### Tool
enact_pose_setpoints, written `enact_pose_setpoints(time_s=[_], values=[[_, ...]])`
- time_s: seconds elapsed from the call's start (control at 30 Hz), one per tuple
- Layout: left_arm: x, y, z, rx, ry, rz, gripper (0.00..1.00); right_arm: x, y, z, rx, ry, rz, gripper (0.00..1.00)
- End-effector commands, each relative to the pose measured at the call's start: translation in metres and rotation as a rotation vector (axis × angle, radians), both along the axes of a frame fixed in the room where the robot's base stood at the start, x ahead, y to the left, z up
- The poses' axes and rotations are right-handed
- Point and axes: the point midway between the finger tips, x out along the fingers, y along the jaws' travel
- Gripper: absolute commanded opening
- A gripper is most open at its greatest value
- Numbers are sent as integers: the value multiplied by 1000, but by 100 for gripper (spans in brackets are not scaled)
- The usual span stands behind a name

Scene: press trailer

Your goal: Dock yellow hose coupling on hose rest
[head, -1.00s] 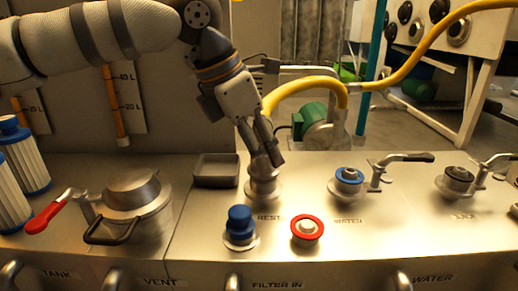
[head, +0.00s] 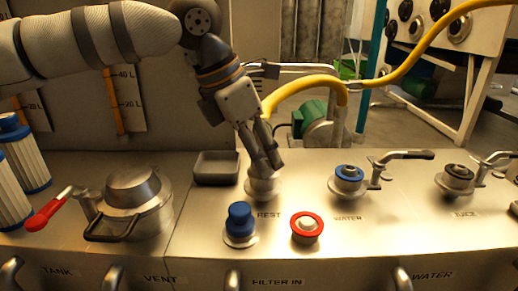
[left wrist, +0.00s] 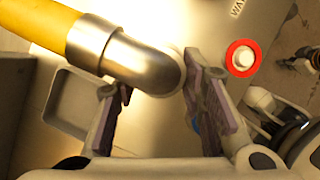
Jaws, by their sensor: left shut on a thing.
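The yellow hose (head: 300,88) arches down behind my left gripper (head: 268,163). In the left wrist view the yellow hose (left wrist: 35,22) ends in a shiny metal elbow coupling (left wrist: 135,60). This coupling lies between the two fingers of my left gripper (left wrist: 155,85), which are shut on it. In the head view the fingers hide most of the coupling. The gripper points down over the hose rest (head: 263,189), a round metal fitting by the REST label. The coupling is right over or on the rest; whether it is fully seated I cannot tell. My right gripper is not in view.
A blue cap (head: 240,220) and a red-ringed fitting (head: 307,227) stand just in front of the rest. A blue-ringed water port (head: 348,177) and a juice port (head: 457,178), both with levers, are to the right. A grey tray (head: 216,167) is to the left.

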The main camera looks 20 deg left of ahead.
Motion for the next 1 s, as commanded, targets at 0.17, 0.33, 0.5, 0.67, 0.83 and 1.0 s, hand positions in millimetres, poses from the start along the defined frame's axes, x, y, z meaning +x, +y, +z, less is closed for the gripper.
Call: enact_pose_setpoints(time_s=[0.17, 0.33, 0.5, 0.67, 0.83, 1.0], values=[[0, 0, -1, -1, -3, 1, 43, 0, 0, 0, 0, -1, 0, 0], [0, 0, -1, -1, -2, 0, 45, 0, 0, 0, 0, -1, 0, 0], [-1, 1, 0, 0, 0, 1, 45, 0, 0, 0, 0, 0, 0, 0], [-4, 6, 16, 0, -2, 2, 45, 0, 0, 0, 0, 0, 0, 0], [-8, 11, 32, -1, -2, 1, 45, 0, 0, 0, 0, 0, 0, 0], [-13, 17, 48, -1, -2, 1, 45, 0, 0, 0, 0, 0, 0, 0]])
